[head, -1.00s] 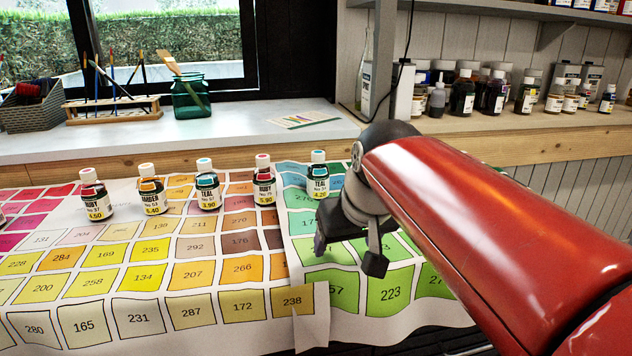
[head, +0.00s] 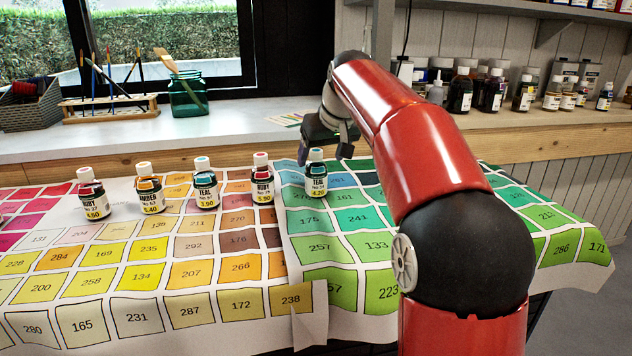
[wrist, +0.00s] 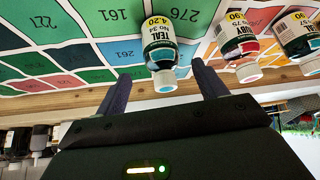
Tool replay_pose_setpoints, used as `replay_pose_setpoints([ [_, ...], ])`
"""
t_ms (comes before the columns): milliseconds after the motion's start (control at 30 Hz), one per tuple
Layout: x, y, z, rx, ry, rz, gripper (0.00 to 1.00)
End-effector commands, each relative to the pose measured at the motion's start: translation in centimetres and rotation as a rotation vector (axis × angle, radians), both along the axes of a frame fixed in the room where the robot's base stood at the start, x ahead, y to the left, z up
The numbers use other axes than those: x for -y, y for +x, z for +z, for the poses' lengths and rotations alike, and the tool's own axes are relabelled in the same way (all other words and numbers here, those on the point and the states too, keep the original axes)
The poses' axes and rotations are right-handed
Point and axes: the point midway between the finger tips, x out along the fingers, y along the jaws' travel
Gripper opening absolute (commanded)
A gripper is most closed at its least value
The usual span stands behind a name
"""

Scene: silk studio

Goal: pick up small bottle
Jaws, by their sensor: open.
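Several small dark bottles with white labels and coloured caps stand upright in a row on the colour-chart cloth. My gripper (head: 325,150) is open, just behind and above this bottle in the head view. In the wrist view, which looks upside down, the teal bottle (wrist: 158,45) lines up between the two fingers of my gripper (wrist: 160,70), its cap towards the palm. Both fingers look clear of it. I cannot tell how deep it sits between them.
The ruby bottle (head: 262,180) stands close to its left, then another teal bottle (head: 205,185), an amber bottle (head: 150,190) and one more (head: 92,195). A wooden ledge (head: 150,160) runs behind the cloth (head: 165,318). A green jar (head: 188,95) stands on the sill.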

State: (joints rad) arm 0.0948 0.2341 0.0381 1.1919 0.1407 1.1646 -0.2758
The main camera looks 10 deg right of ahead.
Motion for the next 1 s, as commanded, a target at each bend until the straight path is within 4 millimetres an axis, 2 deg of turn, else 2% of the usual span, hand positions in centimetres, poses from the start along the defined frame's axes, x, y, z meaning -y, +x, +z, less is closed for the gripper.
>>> replay_pose_setpoints([
  [333,-0.8,2.3,-4.3,-0.002,-0.001,0.001,0.71],
  [667,-0.9,2.7,-4.8,0.0,-0.001,0.0,0.71],
  [1000,-0.9,2.7,-4.8,0.001,-0.001,-0.001,0.26],
])
